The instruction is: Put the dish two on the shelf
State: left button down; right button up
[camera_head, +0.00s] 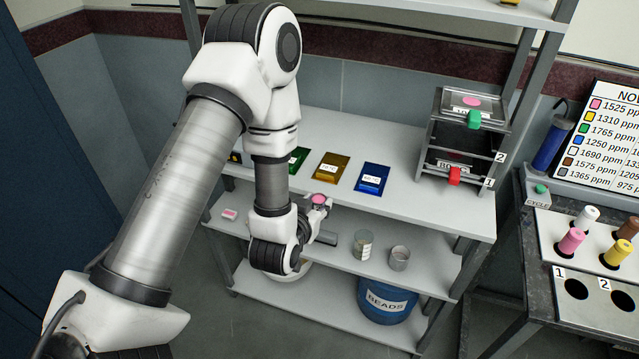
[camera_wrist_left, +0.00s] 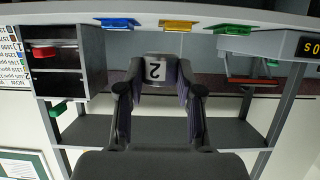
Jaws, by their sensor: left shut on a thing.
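My left gripper (camera_head: 319,207) is shut on dish two (camera_wrist_left: 156,71), a small container with a white label marked 2, held between both fingers in the left wrist view. In the head view the dish shows a pink top (camera_head: 319,199) and is held in front of the shelf unit. The left gripper also shows in the left wrist view (camera_wrist_left: 157,92). The gripper's fingers are partly hidden at this angle. My right gripper is not in view.
Green (camera_head: 298,158), yellow (camera_head: 331,167) and blue (camera_head: 371,179) pads lie on the top board. A two-drawer box (camera_head: 457,145) stands at its right. A beaker (camera_head: 363,245) and a cup (camera_head: 399,258) stand on the middle board. A blue beads drum (camera_head: 386,300) is below.

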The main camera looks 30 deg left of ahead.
aim_at(323, 176)
pick_arm(q)
jog(key=shift+w+a+f+b, duration=0.3)
jog(key=shift+w+b, duration=0.2)
jog(key=shift+b, duration=2.05)
jog(key=shift+w+a+f+b, duration=0.2)
jog(key=shift+w+f+b, duration=0.25)
jog(key=shift+b, duration=2.1)
jog(key=shift+w+a+r+b, duration=0.2)
jog(key=shift+r+b, duration=0.1)
jog(key=shift+r, duration=0.05)
jog(key=w+a, duration=0.1)
jog(key=w, duration=0.1)
jog(key=w+a+p, duration=0.1)
jog(key=w+a, duration=0.1)
jog(key=w, duration=0.1)
jog(key=w+a+p, duration=0.1)
jog(key=w+a, duration=0.1)
jog(key=w, duration=0.1)
jog(key=shift+w+a+f, duration=0.1)
jog(key=shift+w+f, duration=0.1)
jog(key=shift+f, duration=0.05)
notch_tip(323, 176, down, 3)
jog(key=shift+w+r, duration=0.1)
jog(key=shift+r, duration=0.1)
jog(key=shift+w+a+f, duration=0.1)
jog(key=shift+w+f, duration=0.05)
jog(key=shift+f, duration=0.25)
